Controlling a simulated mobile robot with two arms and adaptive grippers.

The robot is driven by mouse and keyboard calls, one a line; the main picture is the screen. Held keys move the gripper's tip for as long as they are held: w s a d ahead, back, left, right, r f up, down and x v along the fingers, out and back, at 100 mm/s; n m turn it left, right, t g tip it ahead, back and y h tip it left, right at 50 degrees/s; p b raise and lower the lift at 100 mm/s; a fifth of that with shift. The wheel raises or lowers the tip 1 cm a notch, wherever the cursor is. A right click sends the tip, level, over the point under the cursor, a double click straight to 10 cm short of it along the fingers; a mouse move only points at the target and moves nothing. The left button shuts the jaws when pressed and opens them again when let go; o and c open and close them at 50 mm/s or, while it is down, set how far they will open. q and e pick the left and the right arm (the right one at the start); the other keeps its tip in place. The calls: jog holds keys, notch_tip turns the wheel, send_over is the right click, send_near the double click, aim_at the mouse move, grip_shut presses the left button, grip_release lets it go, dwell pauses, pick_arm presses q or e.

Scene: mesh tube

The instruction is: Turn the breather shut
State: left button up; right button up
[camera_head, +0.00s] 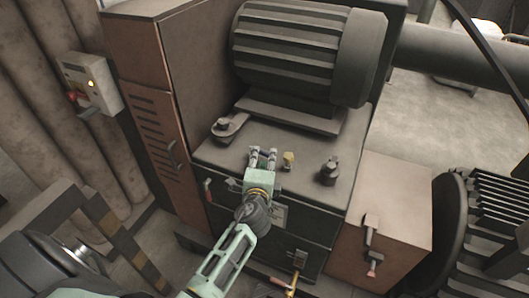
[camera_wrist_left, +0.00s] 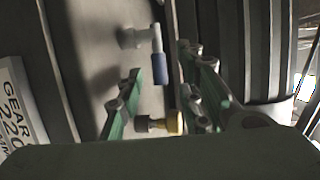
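A small brass-yellow fitting (camera_head: 288,160), which looks like the breather, stands on top of the dark gearbox housing (camera_head: 225,157). My left gripper (camera_head: 262,153) is just left of the fitting in the head view, with its two fingers apart and empty. No contact is visible. A lever with a blue grip (camera_wrist_left: 159,62) shows beyond it. My right gripper is not in view.
A dark cap (camera_head: 329,171) stands right of the fitting, and a lifting lug (camera_head: 228,126) at the left. The ribbed motor (camera_head: 300,52) rises behind. A control box (camera_head: 90,82) hangs at left.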

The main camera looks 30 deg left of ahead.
aim_at(265, 153)
pick_arm(q)
jog(key=shift+x, duration=2.25)
jog(key=shift+c, duration=0.2)
grip_shut()
jog(key=shift+f, duration=0.1)
